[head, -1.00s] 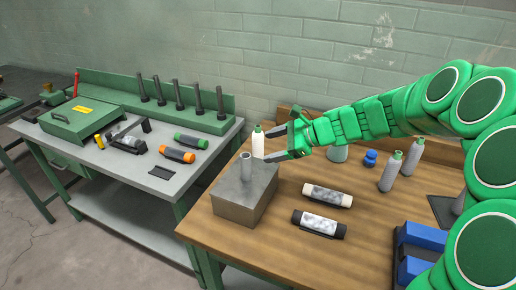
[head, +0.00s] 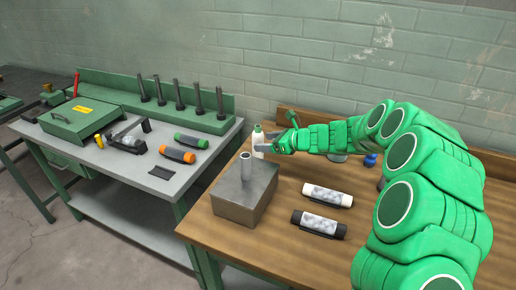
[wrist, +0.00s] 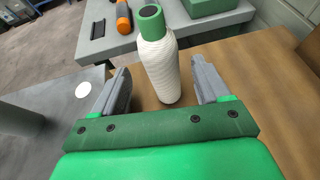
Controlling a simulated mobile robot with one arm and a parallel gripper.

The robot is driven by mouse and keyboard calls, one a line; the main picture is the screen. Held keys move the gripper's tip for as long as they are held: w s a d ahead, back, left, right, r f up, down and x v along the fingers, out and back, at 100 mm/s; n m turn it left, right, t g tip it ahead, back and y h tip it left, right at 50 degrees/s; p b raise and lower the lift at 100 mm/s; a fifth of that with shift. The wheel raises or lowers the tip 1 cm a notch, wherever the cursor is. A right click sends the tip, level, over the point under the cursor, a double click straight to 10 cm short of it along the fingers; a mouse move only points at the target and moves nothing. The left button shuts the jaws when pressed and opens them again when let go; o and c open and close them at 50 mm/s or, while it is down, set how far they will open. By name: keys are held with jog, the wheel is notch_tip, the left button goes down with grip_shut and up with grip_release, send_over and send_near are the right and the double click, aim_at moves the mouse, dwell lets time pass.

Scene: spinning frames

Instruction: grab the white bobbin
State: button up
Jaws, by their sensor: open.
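The white bobbin (head: 258,139) stands upright near the back left of the wooden table (head: 285,245). It has a green top and a ridged white body in the wrist view (wrist: 162,65). My gripper (head: 271,142) is beside it, reaching in from the right. In the wrist view my gripper (wrist: 163,75) is open, with one grey finger on each side of the bobbin and a gap on both sides. The bobbin is ahead of and partly between the fingers, tilted in this picture. My gripper hides part of its right side in the head view.
A metal block (head: 236,210) with an upright grey tube (head: 246,166) stands just in front of the bobbin. A white-ended roll (head: 327,195) and a black-ended roll (head: 318,224) lie to the right. A green bench (head: 125,215) with several pegs stands left.

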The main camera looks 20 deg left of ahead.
aim_at(254, 142)
jog(key=shift+x, duration=3.1)
jog(key=shift+w, duration=0.1)
jog(key=shift+d, duration=0.1)
jog(key=c, duration=1.1)
jog(key=shift+r, duration=0.1)
